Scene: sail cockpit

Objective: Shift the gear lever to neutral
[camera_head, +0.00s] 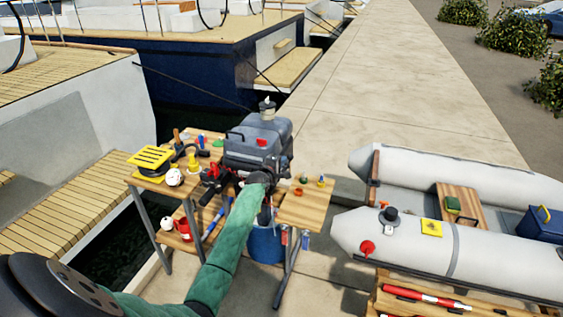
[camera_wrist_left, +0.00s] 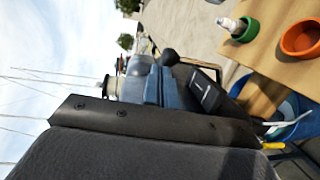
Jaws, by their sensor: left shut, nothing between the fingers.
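The grey outboard motor (camera_head: 262,140) stands on a bench. My left gripper (camera_head: 262,179) is at the lower front of the motor, at the end of my green-sleeved arm, and looks shut and empty. In the left wrist view, a black lever with a round knob (camera_wrist_left: 169,57) stands beside a dark plate with white marks (camera_wrist_left: 203,92), close past my dark gripper (camera_wrist_left: 140,125). This looks like the gear lever. I cannot tell whether the gripper touches it, nor which position it is in. In the head view my gripper hides that area. My right gripper is not in view.
A wooden side shelf (camera_head: 305,205) right of the motor holds small pots. A blue bucket (camera_head: 265,243) stands below. A grey inflatable boat (camera_head: 470,240) lies at right. The pavement behind is clear.

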